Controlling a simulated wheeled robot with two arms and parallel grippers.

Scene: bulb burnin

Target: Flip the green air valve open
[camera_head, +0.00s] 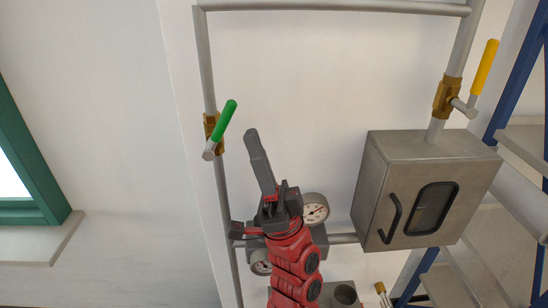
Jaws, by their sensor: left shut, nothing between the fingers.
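The green air valve (224,120) is at the upper left of the head view, on a grey pipe against the white wall. It has a brass body and a green lever. The lever slants up and to the right, crossing the pipe at an angle rather than lying along it. My left gripper (252,136) is shut and empty, just right of and slightly below the lever, with a gap between them in the picture. How far apart they are in depth I cannot tell. My right gripper is not in view.
A yellow-handled valve (485,68) sits on the pipe at upper right, above a metal box (400,195) with a black handle and window. A round gauge (315,209) is right of my wrist, partly hidden. Blue-framed shelving (520,75) stands at right. The wall above the gripper is clear.

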